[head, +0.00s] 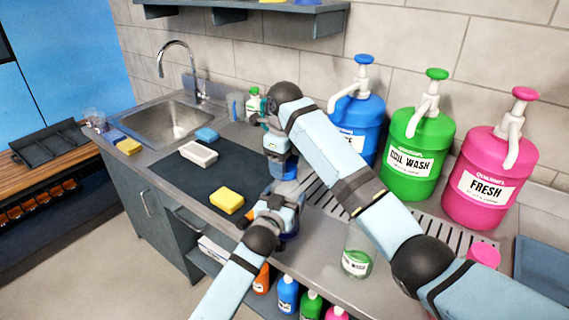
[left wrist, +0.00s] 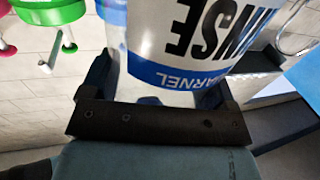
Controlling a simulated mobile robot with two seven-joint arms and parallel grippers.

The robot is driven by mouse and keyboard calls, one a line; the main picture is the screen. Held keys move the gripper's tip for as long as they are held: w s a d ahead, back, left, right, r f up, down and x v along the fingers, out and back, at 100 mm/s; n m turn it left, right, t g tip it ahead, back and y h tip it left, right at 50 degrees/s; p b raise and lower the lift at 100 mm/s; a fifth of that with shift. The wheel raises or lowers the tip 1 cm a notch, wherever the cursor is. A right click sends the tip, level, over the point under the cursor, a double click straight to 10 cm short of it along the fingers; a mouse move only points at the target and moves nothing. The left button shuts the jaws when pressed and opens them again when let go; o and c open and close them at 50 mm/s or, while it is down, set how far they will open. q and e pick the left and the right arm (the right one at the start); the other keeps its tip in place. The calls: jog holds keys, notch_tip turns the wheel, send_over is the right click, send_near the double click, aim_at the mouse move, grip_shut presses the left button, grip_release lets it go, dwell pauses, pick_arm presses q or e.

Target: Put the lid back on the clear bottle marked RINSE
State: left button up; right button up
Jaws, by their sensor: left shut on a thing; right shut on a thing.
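The clear bottle marked RINSE (left wrist: 185,35) fills the upper left wrist view, its label upside down there with a blue band. My left gripper (head: 284,205) is shut on it above the counter's front part; in the head view the gripper mostly hides it. My right gripper (head: 282,155) is above the left one, shut on a blue lid (head: 287,170). The lid is just over the top of the bottle area. Whether it touches the bottle's neck cannot be told.
Blue (head: 369,112), green (head: 416,150) and pink (head: 490,178) pump dispensers stand at the back right. A clear bottle with a green label (head: 357,262) stands at the front.

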jog(key=o, duration=0.9)
jog(key=shift+r, duration=2.25)
jog(key=shift+c, duration=0.4)
